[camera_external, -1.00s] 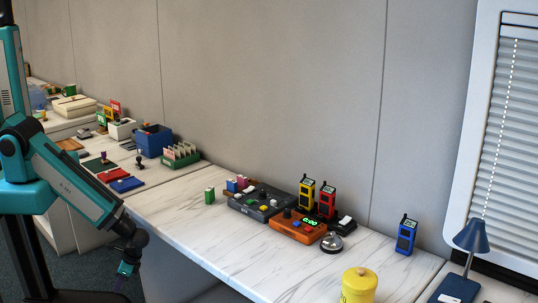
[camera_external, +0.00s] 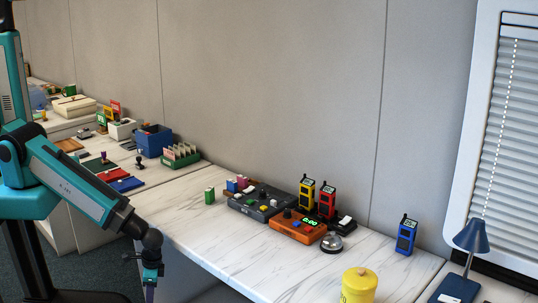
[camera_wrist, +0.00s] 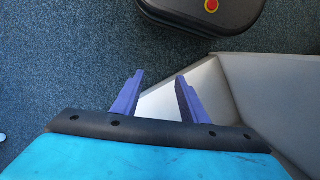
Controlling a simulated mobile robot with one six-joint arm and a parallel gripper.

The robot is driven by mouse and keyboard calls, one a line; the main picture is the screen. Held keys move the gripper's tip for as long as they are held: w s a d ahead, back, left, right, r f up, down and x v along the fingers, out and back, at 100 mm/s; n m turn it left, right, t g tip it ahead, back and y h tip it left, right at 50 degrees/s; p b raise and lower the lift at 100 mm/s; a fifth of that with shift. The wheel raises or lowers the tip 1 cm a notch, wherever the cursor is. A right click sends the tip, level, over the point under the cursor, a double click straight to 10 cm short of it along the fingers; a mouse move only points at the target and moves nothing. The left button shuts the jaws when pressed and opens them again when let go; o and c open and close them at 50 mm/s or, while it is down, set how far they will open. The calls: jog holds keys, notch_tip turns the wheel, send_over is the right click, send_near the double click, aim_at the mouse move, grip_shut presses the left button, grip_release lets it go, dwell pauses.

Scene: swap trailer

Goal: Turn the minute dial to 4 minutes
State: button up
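An orange box (camera_external: 300,231) with a green-lit display (camera_external: 309,222) stands on the white marbled counter. A dark round knob (camera_external: 287,213) sits on its left part; its markings are too small to read, and I cannot tell whether it is the minute dial. My gripper (camera_external: 150,292) hangs at the counter's near left edge, well away from the orange box. In the wrist view my gripper (camera_wrist: 158,95) has its two purple fingers apart with nothing between them. The orange box is not in the wrist view.
A dark grey console (camera_external: 262,204) with knobs and buttons stands left of the orange box. Yellow (camera_external: 306,195) and red (camera_external: 327,204) handsets stand behind it, a bell (camera_external: 331,243) to its right. A yellow canister (camera_external: 359,287) stands nearer. The counter's left front is clear.

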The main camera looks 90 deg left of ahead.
jog(key=w+d+r+n+t+h+b, duration=0.25)
jog(key=w+d+r+n+t, duration=0.35)
jog(key=w+d+r, duration=1.35)
jog(key=shift+n+t+y, duration=0.45)
jog(key=shift+n+t, duration=0.35)
jog(key=shift+n, duration=0.1)
jog(key=w+a+r, duration=0.2)
jog(key=r, duration=0.1)
jog(key=w+a+r, duration=0.2)
jog(key=w+r, duration=0.1)
jog(key=r, duration=0.1)
jog(key=w+a+r, duration=0.2)
jog(key=w+r, duration=0.1)
jog(key=r, duration=0.1)
jog(key=shift+w+a, duration=0.25)
jog(key=shift+a, duration=0.15)
jog(key=w+a+r+m+y, duration=0.1)
jog(key=w+a+r, duration=0.3)
jog(key=w+a, duration=0.1)
jog(key=w+a+r+m+g+y+p, duration=0.1)
jog(key=w+a+r, duration=0.3)
jog(key=a, duration=0.4)
jog(key=w+a+r+m+y+p, duration=0.1)
jog(key=w+a+r+m, duration=0.2)
jog(key=a, duration=0.4)
jog(key=w+r, duration=0.1)
jog(key=w, duration=0.1)
jog(key=shift+w+a+r, duration=0.15)
jog(key=shift+w+r, duration=0.05)
jog(key=shift+w, duration=0.1)
